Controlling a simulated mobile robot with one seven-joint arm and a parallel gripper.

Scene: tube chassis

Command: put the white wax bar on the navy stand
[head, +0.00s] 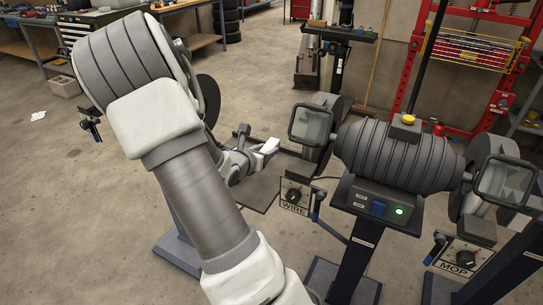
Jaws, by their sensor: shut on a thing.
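My gripper (257,153) shows small beyond my raised forearm, near the middle of the head view. It is shut on the white wax bar (269,146), which sticks out to the right from its fingertips, in the air left of the grinding machine. A dark, navy-looking stand (362,258) carries the grey ribbed machine with a green light. Other dark posts and bases stand nearby, and I cannot tell for certain which one is the navy stand. The bar is apart from the machine in the picture. My arm hides much of the left middle.
The grey ribbed machine (385,158) has clear shields on both sides and a yellow piece (407,119) on top. A WIRE control box (294,194) and a MOP box (465,256) hang below. A red frame (435,70) stands behind. The floor at left is mostly clear.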

